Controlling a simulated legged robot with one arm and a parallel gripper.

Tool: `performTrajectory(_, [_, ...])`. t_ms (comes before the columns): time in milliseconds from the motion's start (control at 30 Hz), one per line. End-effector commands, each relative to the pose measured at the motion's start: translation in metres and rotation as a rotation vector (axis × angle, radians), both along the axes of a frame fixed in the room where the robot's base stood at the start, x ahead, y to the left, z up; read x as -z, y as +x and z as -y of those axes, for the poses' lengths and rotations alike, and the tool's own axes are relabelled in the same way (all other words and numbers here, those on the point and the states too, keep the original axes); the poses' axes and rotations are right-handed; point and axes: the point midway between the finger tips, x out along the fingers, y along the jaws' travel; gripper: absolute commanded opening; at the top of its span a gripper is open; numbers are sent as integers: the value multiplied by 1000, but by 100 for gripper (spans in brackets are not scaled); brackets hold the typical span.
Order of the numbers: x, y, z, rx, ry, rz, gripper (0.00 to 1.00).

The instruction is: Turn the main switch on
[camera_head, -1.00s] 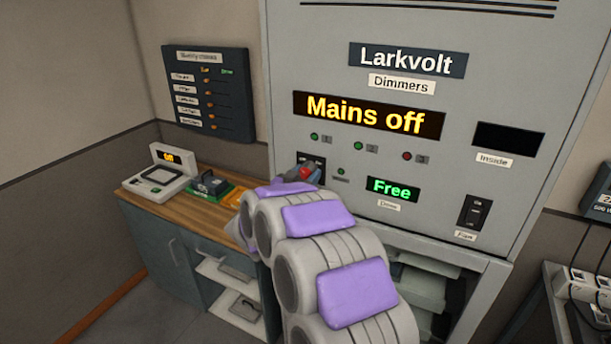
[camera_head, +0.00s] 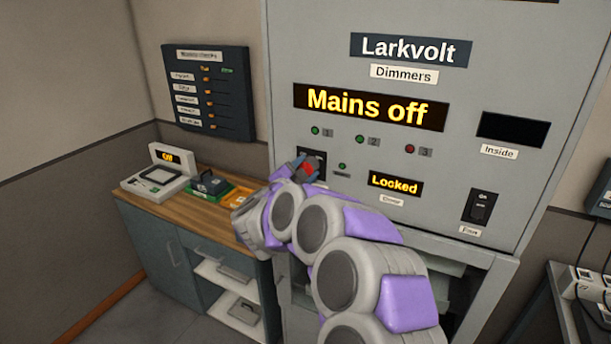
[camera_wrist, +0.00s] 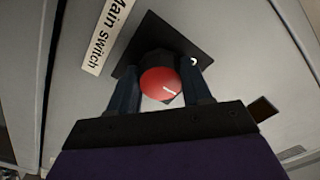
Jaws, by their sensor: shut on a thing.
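The main switch (camera_wrist: 163,84) is a red round knob with a white mark, on a dark square plate beside a "Main switch" label (camera_wrist: 108,36) in the wrist view. My gripper (camera_wrist: 162,88) has a dark finger on each side of the knob and is shut on it. In the head view my gripper (camera_head: 300,168) reaches the left part of the grey Larkvolt cabinet (camera_head: 290,60), and a bit of red knob (camera_head: 309,168) shows there. The display (camera_head: 368,107) reads "Mains off". The smaller door display (camera_head: 396,184) reads "Locked".
A fan switch (camera_head: 481,206) is at the cabinet's lower right. A wooden-topped counter (camera_head: 215,217) on the left holds a device with a small display (camera_head: 168,157), a green item (camera_head: 208,186) and an orange tray (camera_head: 238,199). A dark panel (camera_head: 208,95) hangs on the wall.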

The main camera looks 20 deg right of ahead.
Motion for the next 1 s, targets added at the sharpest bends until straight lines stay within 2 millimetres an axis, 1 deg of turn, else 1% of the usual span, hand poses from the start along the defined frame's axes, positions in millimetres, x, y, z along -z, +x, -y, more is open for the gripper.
performTrajectory(33, [5,-1,-1,1,32,32,18])
performTrajectory(600, [7,-1,3,8,355,439,18])
performTrajectory(1000, [7,1,4,12,482,603,18])
